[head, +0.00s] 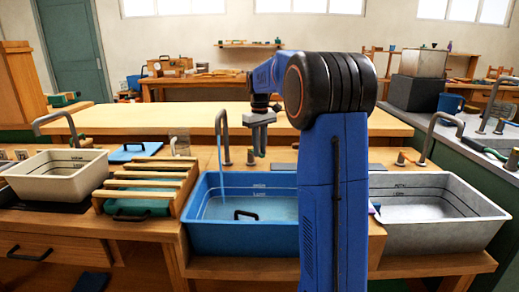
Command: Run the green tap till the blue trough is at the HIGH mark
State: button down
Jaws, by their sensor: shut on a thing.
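The blue trough (240,238) stands at the middle of the bench, with two dark marked lines (270,191) on its inner back wall. Their lettering is too small to read surely. Pale blue water (275,209) lies in it, with its surface seemingly near or below the lower line. A grey tap spout (223,122) arches over the trough, and a thin stream (221,178) falls from it. My gripper (259,152) is behind the trough, right of the spout, shut on what looks like the tap's handle. The handle is mostly hidden, and no green shows on it.
A grey trough (440,234) stands to the right and a cream trough (58,176) to the left, each with a tap. A slatted wooden rack (148,182) sits left of the blue trough. A black handle (245,214) shows inside the blue trough. My arm hides the blue trough's right end.

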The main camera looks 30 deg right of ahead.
jog(key=c, duration=1.6)
grip_release()
jog(key=shift+c, duration=0.2)
jog(key=shift+r, duration=0.1)
notch_tip(320, 180, up, 17)
jog(key=shift+r, duration=0.1)
